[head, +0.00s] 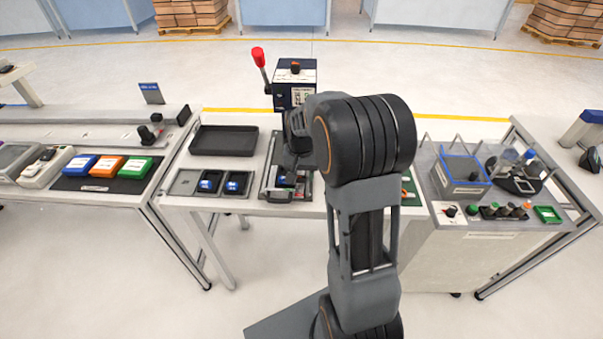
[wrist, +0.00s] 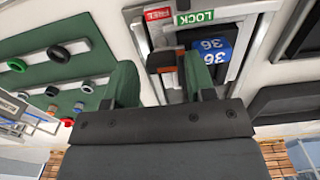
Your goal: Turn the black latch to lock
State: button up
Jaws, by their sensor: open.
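In the wrist view, the black latch (wrist: 160,61), a dark piece with a brownish-red part, shows between and just beyond the fingers of my gripper (wrist: 160,82). My gripper is open, with one green finger on each side of it; the right finger overlaps its edge in the picture, and I cannot tell whether they touch. A red FREE label (wrist: 158,14) and a green LOCK label (wrist: 195,17) lie beyond the latch. Which label it points to is unclear. A blue block marked 36 (wrist: 212,46) sits beside it. In the head view, my arm hides the latch.
In the head view, a press with a red-knobbed lever (head: 295,85) stands behind the fixture. A black tray (head: 224,141) and a grey tray with blue-marked parts (head: 184,183) lie left. A blue-rimmed bin (head: 460,176) stands right. A green board with rings (wrist: 50,75) shows left in the wrist view.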

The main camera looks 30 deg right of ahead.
aim_at(301, 177)
notch_tip(301, 177, up, 8)
jog(key=p, duration=0.5)
jog(key=shift+f, duration=0.25)
